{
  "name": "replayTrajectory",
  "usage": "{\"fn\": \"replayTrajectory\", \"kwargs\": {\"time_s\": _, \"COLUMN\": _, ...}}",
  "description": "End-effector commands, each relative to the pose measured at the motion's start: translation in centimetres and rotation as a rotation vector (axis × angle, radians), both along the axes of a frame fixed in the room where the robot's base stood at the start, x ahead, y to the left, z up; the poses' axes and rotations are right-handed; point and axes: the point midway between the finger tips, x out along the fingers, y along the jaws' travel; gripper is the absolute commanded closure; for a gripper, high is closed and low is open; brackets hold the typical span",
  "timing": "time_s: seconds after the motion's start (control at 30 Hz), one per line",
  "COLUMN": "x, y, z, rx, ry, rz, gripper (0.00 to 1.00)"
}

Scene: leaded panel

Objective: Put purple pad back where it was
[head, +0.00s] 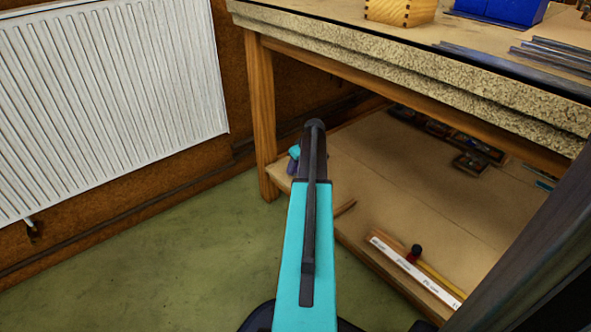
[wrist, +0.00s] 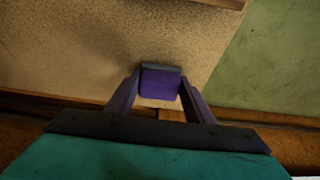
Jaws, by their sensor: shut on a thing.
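The purple pad (wrist: 160,83) is a small block with a grey strip along its upper edge in the wrist view. My gripper (wrist: 159,88) is shut on it, with one finger at each side. Behind the pad is the pale board of the bench's lower shelf (wrist: 85,50); I cannot tell whether the pad touches it. In the head view my arm hides most of my gripper, near the left end of the lower shelf (head: 395,185). A small purple bit shows there beside the arm, but I cannot tell whether it is pad or finger.
A wooden bench leg (head: 262,115) stands close behind my gripper. The thick bench top (head: 400,65) overhangs the shelf. Dark boxes (head: 470,163) sit farther back. A white radiator (head: 110,100) is left; green floor is clear.

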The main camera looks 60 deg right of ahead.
Motion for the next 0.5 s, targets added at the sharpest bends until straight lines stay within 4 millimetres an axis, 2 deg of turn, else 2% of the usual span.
{"fn": "replayTrajectory", "kwargs": {"time_s": 0.27, "x": 0.03, "y": 0.01, "z": -0.23, "rx": 0.000, "ry": 0.000, "rz": 0.000, "gripper": 0.73}}
{"fn": "replayTrajectory", "kwargs": {"time_s": 0.3, "x": 0.02, "y": 0.00, "z": -0.23, "rx": 0.000, "ry": 0.000, "rz": 0.000, "gripper": 0.47}}
{"fn": "replayTrajectory", "kwargs": {"time_s": 0.4, "x": 0.02, "y": 0.01, "z": -0.22, "rx": 0.000, "ry": 0.000, "rz": 0.000, "gripper": 0.33}}
{"fn": "replayTrajectory", "kwargs": {"time_s": 0.5, "x": 0.02, "y": 0.01, "z": -0.22, "rx": 0.000, "ry": 0.000, "rz": 0.000, "gripper": 0.33}}
